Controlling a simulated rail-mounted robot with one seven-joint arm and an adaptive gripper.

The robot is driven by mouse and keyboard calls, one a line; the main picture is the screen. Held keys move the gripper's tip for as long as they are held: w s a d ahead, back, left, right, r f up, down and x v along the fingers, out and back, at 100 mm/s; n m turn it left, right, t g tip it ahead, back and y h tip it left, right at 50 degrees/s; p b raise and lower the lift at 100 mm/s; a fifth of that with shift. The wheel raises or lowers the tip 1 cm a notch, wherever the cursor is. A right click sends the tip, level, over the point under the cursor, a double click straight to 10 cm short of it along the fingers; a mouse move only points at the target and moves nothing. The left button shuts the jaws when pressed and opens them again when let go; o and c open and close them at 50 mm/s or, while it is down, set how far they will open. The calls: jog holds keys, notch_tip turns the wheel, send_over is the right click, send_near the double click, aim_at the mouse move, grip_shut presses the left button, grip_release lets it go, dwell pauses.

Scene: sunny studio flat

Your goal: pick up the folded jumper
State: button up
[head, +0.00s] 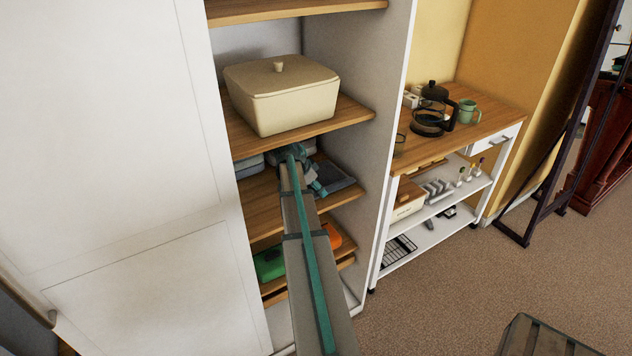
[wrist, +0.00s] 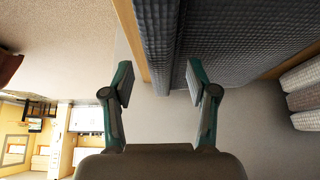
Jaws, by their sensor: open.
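A dark grey folded knit garment, which looks like the jumper (head: 338,178), lies on the wooden shelf board below the cream box. It fills the upper middle and right of the wrist view as grey ribbed knit (wrist: 240,40), with a fold or edge running down it. My gripper (wrist: 160,82) is open, its two teal fingers apart. Near edges of the knit show between and just beyond the fingertips; I cannot tell whether they touch. In the head view my gripper (head: 312,178) is at the garment's left side, and my arm hides part of the shelf.
Other folded cloths lie left of my gripper (head: 249,166) and appear at the wrist view's right edge (wrist: 306,92). A lidded cream box (head: 290,105) stands on the board above. The cupboard's side wall (head: 385,150) is close on the right. Green (head: 269,264) and orange items lie below.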

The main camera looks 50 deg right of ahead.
aim_at(328, 187)
jog(key=d, duration=0.1)
jog(key=s+d+p, duration=0.1)
jog(key=d, duration=0.1)
jog(key=shift+s+d, duration=0.1)
jog(key=shift+d, duration=0.2)
jog(key=shift+s+f, duration=0.1)
jog(key=shift+f, duration=0.45)
grip_shut()
